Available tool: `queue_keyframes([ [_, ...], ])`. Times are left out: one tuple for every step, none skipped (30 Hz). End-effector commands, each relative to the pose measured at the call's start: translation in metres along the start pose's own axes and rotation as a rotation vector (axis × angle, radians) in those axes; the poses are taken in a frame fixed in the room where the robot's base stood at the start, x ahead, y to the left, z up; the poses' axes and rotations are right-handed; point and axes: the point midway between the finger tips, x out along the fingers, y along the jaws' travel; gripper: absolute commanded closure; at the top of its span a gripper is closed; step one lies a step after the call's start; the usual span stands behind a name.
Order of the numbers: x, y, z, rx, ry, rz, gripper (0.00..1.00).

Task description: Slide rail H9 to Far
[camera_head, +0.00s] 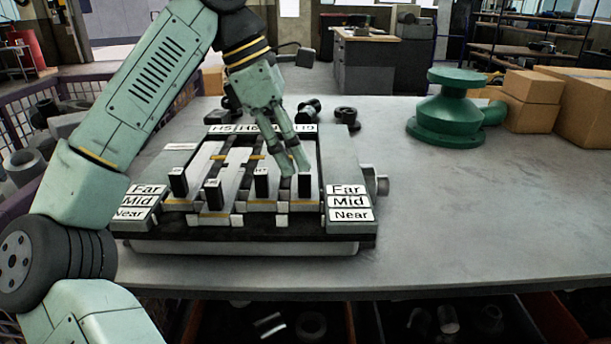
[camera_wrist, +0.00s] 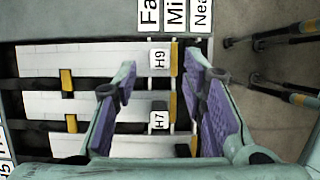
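The rail device (camera_head: 240,247) stands on the table with several slide rails side by side. Rail H9's upright black handle (camera_head: 305,187) is the rightmost one, beside the right-hand Far, Mid and Near labels. In the wrist view its white H9 tag (camera_wrist: 158,59) appears level with the area between Far and Mid, though the handle's height makes its exact stop hard to tell. My gripper (camera_head: 292,168) is at this handle from above. In the wrist view my gripper (camera_wrist: 162,65) is open, with its fingers apart on either side of H9. Contact is not visible.
The H7 handle (camera_head: 261,183) stands close on the left of H9, with further handles beyond. A green flanged part (camera_head: 450,110) and cardboard boxes (camera_head: 530,100) stand at the back right. The table's right side is clear.

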Motion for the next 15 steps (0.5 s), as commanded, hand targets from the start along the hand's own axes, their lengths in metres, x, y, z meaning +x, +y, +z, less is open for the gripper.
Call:
queue_keyframes([
  [0.011,0.0,0.0,0.004,-0.002,-0.003,0.62],
  [0.016,0.0,0.0,0.003,-0.002,-0.003,0.62],
  [0.023,-0.001,0.0,0.003,-0.001,-0.002,0.62],
  [0.027,-0.001,0.0,0.004,-0.002,-0.002,0.62],
  [0.03,-0.001,0.0,0.002,-0.001,-0.002,0.62],
  [0.035,0.0,0.0,0.002,0.0,-0.001,0.62],
  [0.038,0.0,0.0,0.001,0.0,-0.001,0.62],
  [0.041,0.0,0.0,0.001,0.0,0.0,0.62],
  [0.044,0.0,0.0,0.0,0.0,-0.001,0.62],
  [0.046,0.0,0.0,0.0,-0.001,0.0,0.62],
  [0.047,0.0,0.0,0.0,-0.001,0.0,0.62],
  [0.049,0.0,0.001,0.0,-0.001,0.0,0.62],
  [0.049,0.0,0.001,0.0,-0.001,0.0,0.62],
  [0.05,0.0,0.001,0.0,-0.001,0.001,0.62],
  [0.05,0.0,0.001,0.0,-0.001,0.001,0.62],
])
